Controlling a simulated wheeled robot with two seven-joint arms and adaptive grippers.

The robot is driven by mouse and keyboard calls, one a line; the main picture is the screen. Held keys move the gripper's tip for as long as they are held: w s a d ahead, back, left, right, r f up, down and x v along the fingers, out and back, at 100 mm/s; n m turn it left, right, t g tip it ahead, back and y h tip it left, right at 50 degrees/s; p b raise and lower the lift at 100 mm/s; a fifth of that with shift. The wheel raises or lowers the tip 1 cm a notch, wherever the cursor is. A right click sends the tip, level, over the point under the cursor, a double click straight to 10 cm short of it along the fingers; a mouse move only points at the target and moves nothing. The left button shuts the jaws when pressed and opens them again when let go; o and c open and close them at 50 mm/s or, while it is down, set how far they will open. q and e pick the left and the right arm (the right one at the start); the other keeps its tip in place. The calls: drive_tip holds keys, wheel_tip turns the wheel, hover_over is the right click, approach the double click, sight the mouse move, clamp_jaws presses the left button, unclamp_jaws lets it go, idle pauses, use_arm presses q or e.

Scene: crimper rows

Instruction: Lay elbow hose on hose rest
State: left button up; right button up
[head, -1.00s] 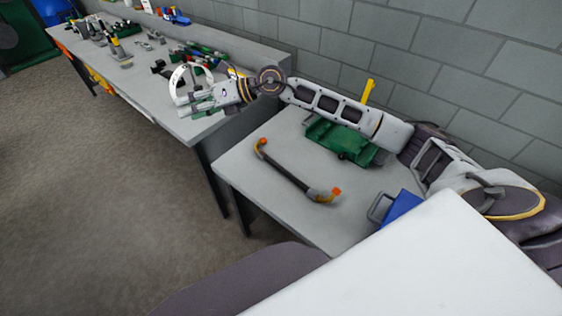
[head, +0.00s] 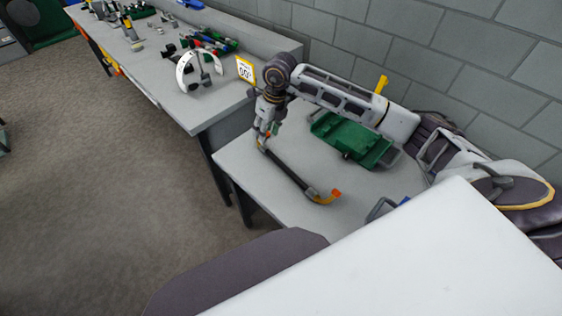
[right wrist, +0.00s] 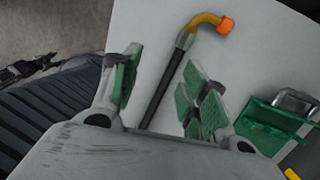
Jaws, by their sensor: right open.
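The elbow hose (head: 289,175) is a dark tube with a yellow-and-orange bent end. It lies on the near grey table, and my right gripper partly hides its far left end. My right gripper (head: 265,137) points down over that end and is open. In the right wrist view the hose (right wrist: 165,85) runs between the spread green-padded fingers of the gripper (right wrist: 163,72); I cannot tell whether they touch it. A white arched stand (head: 183,74) is on the far bench; I cannot tell whether it is the hose rest. My left gripper is out of view.
A yellow-edged sign (head: 245,71) stands by the bench corner. Several tools (head: 210,42) lie on the far bench (head: 215,100). The grey block wall (head: 450,60) closes off the back.

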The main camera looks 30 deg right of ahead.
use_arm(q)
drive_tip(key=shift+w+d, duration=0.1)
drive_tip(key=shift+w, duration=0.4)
use_arm(e)
drive_tip(key=shift+m+g+h, duration=0.7)
drive_tip(key=shift+h, duration=0.2)
drive_tip(key=s+d, duration=0.3)
drive_tip(key=shift+d+f, duration=0.2)
drive_tip(key=shift+f, duration=0.1)
drive_tip(key=shift+f, duration=0.1)
hover_over(279, 161)
wheel_tip(279, 161, down, 8)
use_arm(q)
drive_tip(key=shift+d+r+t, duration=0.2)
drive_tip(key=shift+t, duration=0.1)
use_arm(e)
drive_tip(key=shift+f, duration=0.2)
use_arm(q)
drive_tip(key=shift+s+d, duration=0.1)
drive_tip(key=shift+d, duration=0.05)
use_arm(e)
drive_tip(key=shift+f, duration=0.1)
drive_tip(key=shift+f+p, duration=0.5)
drive_tip(key=shift+f, duration=1.5)
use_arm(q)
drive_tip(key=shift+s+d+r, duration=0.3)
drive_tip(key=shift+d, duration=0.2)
use_arm(e)
drive_tip(key=shift+f, duration=0.5)
